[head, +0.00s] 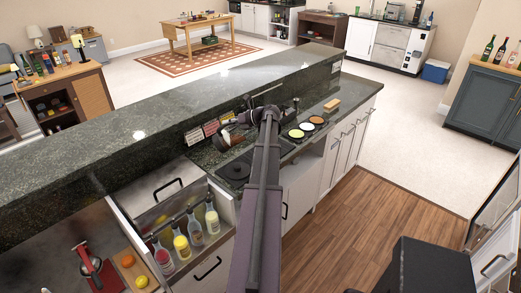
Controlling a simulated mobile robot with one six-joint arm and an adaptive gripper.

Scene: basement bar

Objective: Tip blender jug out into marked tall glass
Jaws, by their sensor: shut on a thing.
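My gripper (240,124) is at the end of my outstretched arm, over the back of the lower bar counter. It is small in the head view, and its fingers are hard to make out. It is shut on what looks like the blender jug (229,138), a dark brown vessel that appears tilted, close to the upright back panel. I cannot tell what is in it or whether anything is flowing out. I cannot make out the marked tall glass; my arm and gripper cover part of that counter area.
Coloured cards (195,136) lean on the back panel, left of my gripper. Several small bowls (295,133) and a wooden block (332,104) are to the right. Bottles (181,246) stand in a rail, front left. The raised bar ledge (140,130) runs behind.

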